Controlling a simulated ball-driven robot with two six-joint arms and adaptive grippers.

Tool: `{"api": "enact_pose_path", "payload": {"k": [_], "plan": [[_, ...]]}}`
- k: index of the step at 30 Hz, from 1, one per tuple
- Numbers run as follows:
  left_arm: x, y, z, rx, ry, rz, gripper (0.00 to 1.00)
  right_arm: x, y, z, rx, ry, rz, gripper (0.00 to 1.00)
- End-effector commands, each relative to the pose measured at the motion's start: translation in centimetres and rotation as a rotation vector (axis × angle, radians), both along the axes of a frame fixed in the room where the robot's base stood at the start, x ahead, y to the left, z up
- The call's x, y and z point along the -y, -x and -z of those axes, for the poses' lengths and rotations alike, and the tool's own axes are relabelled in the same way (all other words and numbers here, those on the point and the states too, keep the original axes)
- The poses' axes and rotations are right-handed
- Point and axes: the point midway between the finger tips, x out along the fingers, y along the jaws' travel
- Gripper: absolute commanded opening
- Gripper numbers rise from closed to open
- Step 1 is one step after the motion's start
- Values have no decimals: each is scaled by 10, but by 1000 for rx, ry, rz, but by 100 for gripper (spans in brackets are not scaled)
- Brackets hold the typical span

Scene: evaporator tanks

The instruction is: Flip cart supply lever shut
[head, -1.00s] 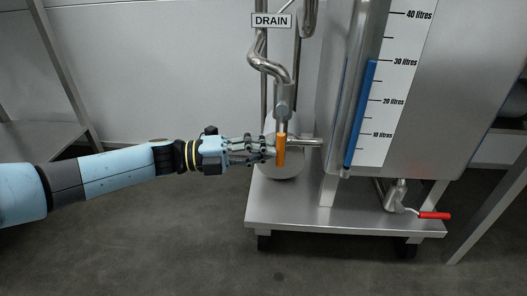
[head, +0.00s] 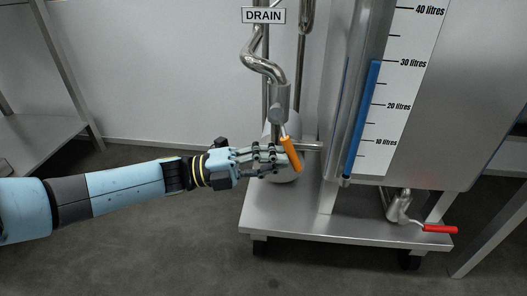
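An orange-handled lever (head: 291,154) sits on the valve of the steel pipe below the DRAIN sign (head: 263,15). It tilts, its lower end to the right. My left gripper (head: 281,160) reaches in from the left with its fingertips at the orange handle, touching it or just beside it. The fingers overlap from this side, so their opening is unclear. A second lever with a red handle (head: 440,229) sits on a valve under the tank at the right, pointing right. No label naming the cart supply lever shows. My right gripper is out of view.
The steel tank (head: 458,110) with a litre scale and blue level strip stands on a wheeled steel cart (head: 335,227). A horizontal pipe stub lies just right of the orange lever. A steel table (head: 45,140) stands at left; the floor before the cart is clear.

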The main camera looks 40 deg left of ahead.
Motion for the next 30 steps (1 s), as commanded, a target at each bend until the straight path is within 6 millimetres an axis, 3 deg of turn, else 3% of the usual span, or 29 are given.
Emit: {"api": "enact_pose_path", "payload": {"k": [14,22,30], "plan": [[29,-17,-8,27,51,-1,0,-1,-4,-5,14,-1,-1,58],[45,-26,-25,74,114,1,0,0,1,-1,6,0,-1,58],[55,-33,-40,74,114,2,0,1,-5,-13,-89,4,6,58]]}}
